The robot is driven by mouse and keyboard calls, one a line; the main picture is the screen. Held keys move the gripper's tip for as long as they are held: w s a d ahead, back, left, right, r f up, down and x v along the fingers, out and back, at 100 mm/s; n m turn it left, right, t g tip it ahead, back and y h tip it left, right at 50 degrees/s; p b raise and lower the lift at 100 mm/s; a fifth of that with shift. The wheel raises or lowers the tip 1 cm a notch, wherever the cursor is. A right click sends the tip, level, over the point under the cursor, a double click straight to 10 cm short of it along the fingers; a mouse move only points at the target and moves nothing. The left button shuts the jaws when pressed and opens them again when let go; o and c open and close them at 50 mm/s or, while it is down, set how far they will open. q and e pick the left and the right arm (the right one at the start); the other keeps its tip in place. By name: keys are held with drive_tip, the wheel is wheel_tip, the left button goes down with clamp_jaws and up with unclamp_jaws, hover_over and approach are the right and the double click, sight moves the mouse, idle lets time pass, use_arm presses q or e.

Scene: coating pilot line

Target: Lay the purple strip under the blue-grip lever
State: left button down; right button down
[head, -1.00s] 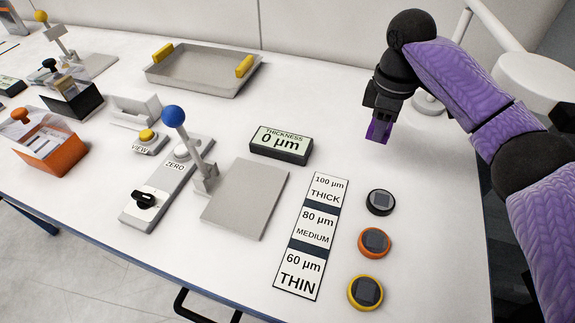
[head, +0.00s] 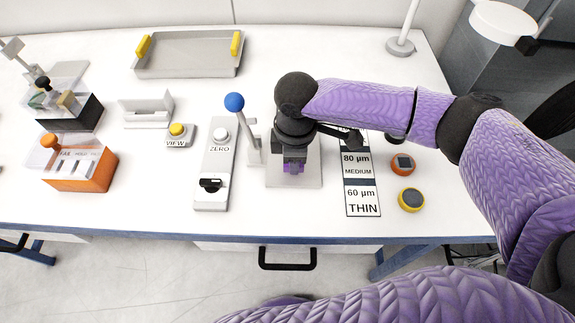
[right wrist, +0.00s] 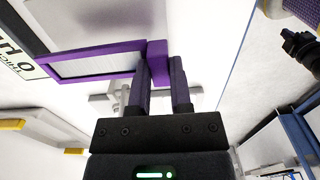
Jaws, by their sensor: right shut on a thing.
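My right gripper (head: 294,168) is over the grey plate (head: 309,178) beside the blue-grip lever (head: 235,103), pointing down. In the right wrist view the gripper (right wrist: 164,62) is shut on the end tab of the purple strip (right wrist: 157,47). The strip has a purple border around a paler window and reaches out to the left there. In the head view the arm and hand hide most of the strip. I cannot tell whether it touches the plate. The lever stands up at the plate's left edge, its blue ball raised. My left gripper is not in view.
Left of the lever is the ZERO panel (head: 213,175) with a dark knob. The thickness label card (head: 361,190) and orange (head: 402,163) and yellow (head: 411,199) round pieces lie to the right. A grey tray (head: 189,58) is at the back. My arm hides the display.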

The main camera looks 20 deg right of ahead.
sight(293, 181)
wheel_tip(293, 181, down, 5)
drive_tip(key=shift+f+b, duration=0.1)
drive_tip(key=shift+b, duration=0.55)
drive_tip(key=c, duration=0.5)
unclamp_jaws()
drive_tip(key=shift+c, duration=0.2)
drive_tip(key=shift+r, duration=0.2)
wheel_tip(293, 181, up, 12)
drive_tip(key=p, duration=0.3)
drive_tip(key=shift+f+p, duration=0.25)
drive_tip(key=shift+p, duration=0.1)
drive_tip(key=shift+r, duration=0.3)
